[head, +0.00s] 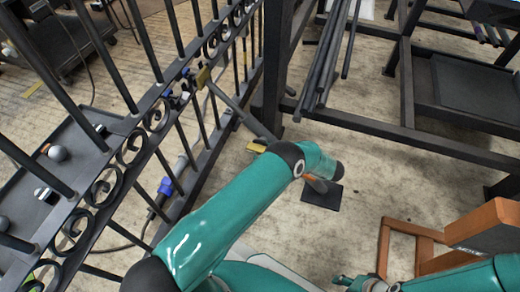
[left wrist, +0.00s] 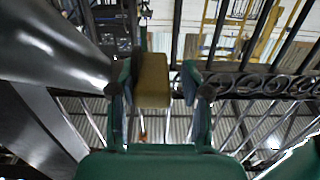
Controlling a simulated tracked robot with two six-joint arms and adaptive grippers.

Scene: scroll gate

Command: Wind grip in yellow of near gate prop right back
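The gate prop (head: 236,108) is a dark bar slanting down from a yellow block (head: 203,77) on the gate. It passes behind my left arm, near a dark floor plate (head: 322,198). A yellow grip (head: 256,149) shows beside the arm's elbow. In the left wrist view, the yellow grip (left wrist: 152,80) stands between the fingers of my left gripper (left wrist: 160,84), with a visible gap on its right side. The left gripper is mostly hidden by its arm in the head view. My right gripper (head: 360,284) is low at the bottom edge, away from the prop; its opening is unclear.
The black scrollwork gate (head: 133,146) runs along the left. A dark frame with bars (head: 400,130) stands at the right. A wooden stand (head: 410,240) is at lower right, near my right arm. A blue-ended tool (head: 164,188) is by the gate. Bare floor shows between.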

